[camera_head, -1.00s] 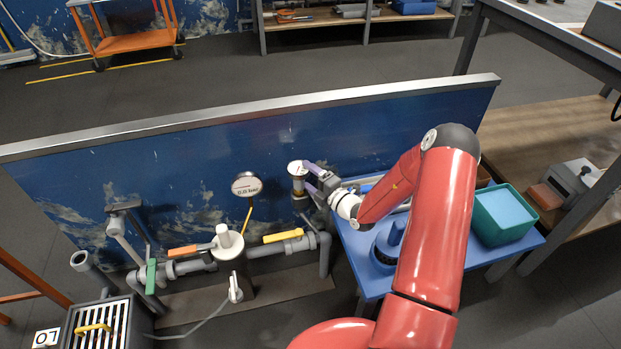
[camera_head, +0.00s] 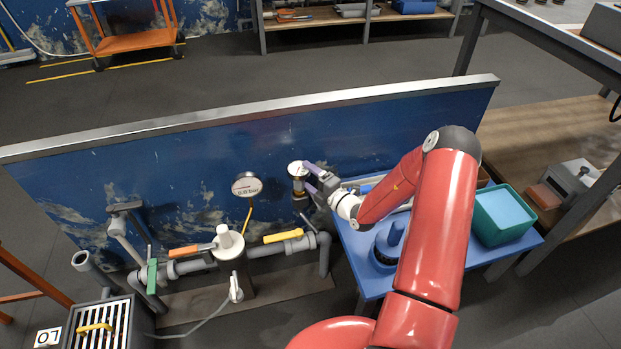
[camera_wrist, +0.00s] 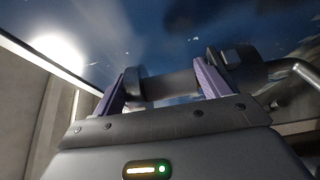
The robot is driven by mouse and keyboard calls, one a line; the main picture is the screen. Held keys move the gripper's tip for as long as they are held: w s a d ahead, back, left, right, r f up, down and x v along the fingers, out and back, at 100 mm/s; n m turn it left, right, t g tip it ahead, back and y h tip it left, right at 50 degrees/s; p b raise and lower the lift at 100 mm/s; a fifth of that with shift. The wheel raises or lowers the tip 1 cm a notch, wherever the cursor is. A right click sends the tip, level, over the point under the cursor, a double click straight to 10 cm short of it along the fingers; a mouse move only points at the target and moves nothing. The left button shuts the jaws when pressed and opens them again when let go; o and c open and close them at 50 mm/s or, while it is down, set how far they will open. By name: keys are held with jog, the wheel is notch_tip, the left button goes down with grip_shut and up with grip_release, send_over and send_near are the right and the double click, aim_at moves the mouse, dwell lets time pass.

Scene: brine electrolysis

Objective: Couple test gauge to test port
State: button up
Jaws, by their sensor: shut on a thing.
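My gripper (camera_head: 311,181) is shut on the test gauge (camera_head: 298,170), a short upright cylinder with a pale round top and a brass-coloured and dark body. In the wrist view, the purple-lined fingers of my gripper (camera_wrist: 160,90) close on both sides of a dark grey cylindrical part of the gauge (camera_wrist: 168,85). The gauge is in front of the blue panel, above the right end of the grey pipework (camera_head: 322,250). I cannot clearly pick out the test port. A thin dark piece shows just below the gauge, but whether they touch cannot be told.
A round white dial (camera_head: 246,187) on a yellow stem stands left of the gauge. Orange, yellow and green handles sit along the pipe. A blue table (camera_head: 362,272) with a teal bin (camera_head: 502,213) is at right. The blue panel (camera_head: 160,170) runs close behind.

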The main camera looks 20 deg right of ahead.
jog(key=shift+f, duration=0.25)
jog(key=o, duration=1.2)
jog(key=shift+s, duration=0.1)
jog(key=shift+f, duration=0.2)
jog(key=shift+c, duration=0.5)
jog(key=shift+o, duration=0.4)
jog(key=shift+r+p, duration=0.65)
jog(key=shift+r, duration=0.3)
jog(key=c, duration=1.2)
jog(key=shift+w+d+r+m+p, duration=0.2)
jog(key=shift+w+m+p, duration=0.1)
jog(key=shift+p, duration=0.1)
